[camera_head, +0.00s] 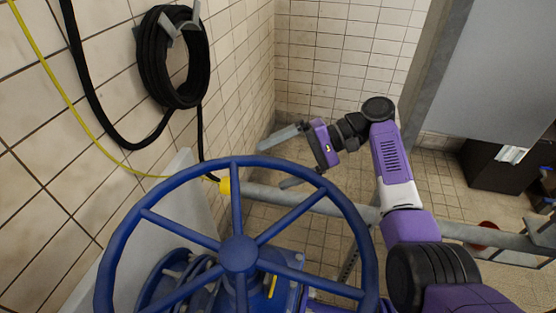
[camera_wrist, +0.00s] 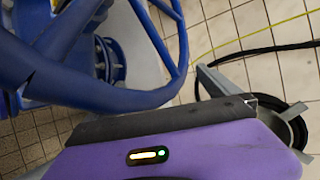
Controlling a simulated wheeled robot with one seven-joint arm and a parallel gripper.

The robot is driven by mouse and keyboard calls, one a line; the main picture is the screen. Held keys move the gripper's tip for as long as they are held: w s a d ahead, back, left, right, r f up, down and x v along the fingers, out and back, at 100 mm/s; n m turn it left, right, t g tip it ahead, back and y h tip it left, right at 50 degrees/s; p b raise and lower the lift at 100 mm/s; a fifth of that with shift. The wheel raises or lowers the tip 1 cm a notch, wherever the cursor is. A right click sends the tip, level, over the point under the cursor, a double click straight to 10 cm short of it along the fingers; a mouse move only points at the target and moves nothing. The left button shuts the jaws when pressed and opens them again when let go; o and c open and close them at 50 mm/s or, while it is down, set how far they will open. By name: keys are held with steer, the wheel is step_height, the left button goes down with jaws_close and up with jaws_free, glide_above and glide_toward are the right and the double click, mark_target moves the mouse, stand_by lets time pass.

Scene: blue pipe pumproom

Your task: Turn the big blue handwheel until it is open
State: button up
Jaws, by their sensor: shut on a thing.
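The big blue handwheel (camera_head: 239,253) fills the lower middle of the head view, with its round rim, several spokes and a central hub. In the wrist view its rim and spokes (camera_wrist: 70,82) show at the upper left. My gripper (camera_head: 272,166) is at the far upper part of the rim. One grey finger lies beyond the rim and the other lies at its near side. My gripper is shut on the handwheel, though the exact contact is hard to see. The valve body under the wheel is partly hidden by the spokes.
A coiled black hose (camera_head: 172,58) hangs on the tiled wall at left, with a yellow cable (camera_head: 62,92) beside it. A grey rail (camera_head: 465,233) runs behind the wheel. A dark box (camera_head: 500,168) stands at right. Tiled floor shows beyond the wheel.

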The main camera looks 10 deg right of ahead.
steer(key=shift+w+d+r+b, duration=0.25)
steer(key=shift+d+r+b, duration=0.15)
steer(key=shift+d+r, duration=0.25)
steer(key=shift+w+d+b, duration=0.2)
steer(key=shift+d+b, duration=0.25)
steer(key=shift+d, duration=0.5)
steer(key=c, duration=0.4)
steer(key=d+b, duration=0.1)
steer(key=d, duration=0.1)
steer(key=d+b, duration=0.1)
steer(key=d, duration=0.2)
steer(key=shift+w+r, duration=0.1)
steer(key=shift+w, duration=0.1)
